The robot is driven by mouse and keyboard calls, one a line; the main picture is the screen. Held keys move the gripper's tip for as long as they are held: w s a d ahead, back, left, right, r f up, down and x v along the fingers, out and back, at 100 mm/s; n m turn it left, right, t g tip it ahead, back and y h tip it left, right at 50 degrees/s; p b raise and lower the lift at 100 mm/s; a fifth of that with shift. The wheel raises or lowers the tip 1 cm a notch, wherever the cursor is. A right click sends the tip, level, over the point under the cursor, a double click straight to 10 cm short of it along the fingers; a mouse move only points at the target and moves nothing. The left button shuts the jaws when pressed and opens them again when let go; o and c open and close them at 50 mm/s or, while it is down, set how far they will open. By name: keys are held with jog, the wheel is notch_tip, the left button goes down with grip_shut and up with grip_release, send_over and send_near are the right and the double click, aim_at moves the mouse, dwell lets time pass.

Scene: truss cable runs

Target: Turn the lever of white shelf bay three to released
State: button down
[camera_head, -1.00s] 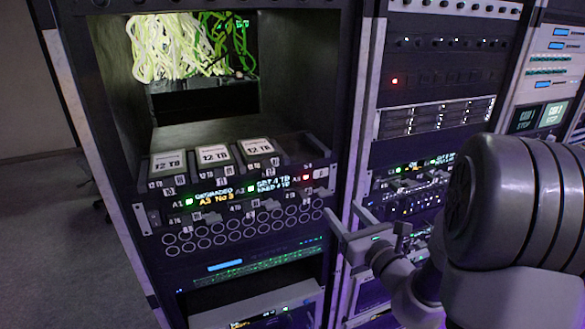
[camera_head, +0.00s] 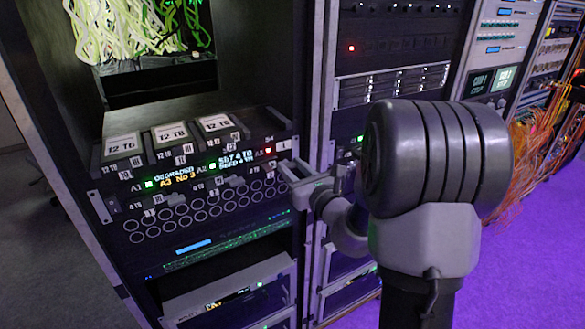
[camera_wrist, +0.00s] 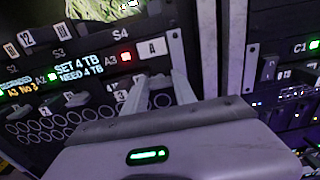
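The shelf with the white "A" plate (camera_wrist: 153,48) holds bays marked A1, A2 and A3. It also shows in the head view (camera_head: 284,145). Bay three has a red light (camera_wrist: 125,57) beside its A3 mark. Its lever is hard to make out around my fingers, so I cannot tell its position. A grey lever (camera_wrist: 76,100) shows under A2. My gripper (camera_wrist: 160,82) is open, its two fingers apart just below the A3 light and "A" plate. In the head view my gripper (camera_head: 291,168) is at the shelf's right end; contact cannot be told.
Drives labelled 12 TB (camera_head: 170,133) sit above the shelf front. A display (camera_wrist: 80,65) reads "SET 4 TB NEED 4 TB". A rack post (camera_wrist: 210,50) stands just right of my fingers, with another rack beyond. Orange cables (camera_head: 530,150) hang at the far right.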

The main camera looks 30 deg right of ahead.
jog(key=shift+r+m+p, duration=0.1)
jog(key=shift+m+p, duration=0.2)
jog(key=shift+p, duration=0.05)
jog(key=m+p, duration=0.2)
jog(key=p, duration=0.1)
jog(key=shift+r+m, duration=0.15)
jog(key=shift+m, duration=0.15)
jog(key=m+p, duration=0.5)
jog(key=shift+d+m+p, duration=0.15)
jog(key=shift+m+p, duration=0.15)
jog(key=m+p, duration=0.6)
jog(key=shift+f+m+p, duration=0.2)
jog(key=shift+m+p, duration=0.5)
jog(key=shift+m, duration=0.05)
jog(key=shift+f+m+p, duration=0.15)
jog(key=shift+m+p, duration=0.55)
jog(key=shift+m, duration=0.05)
jog(key=c, duration=1)
grip_release()
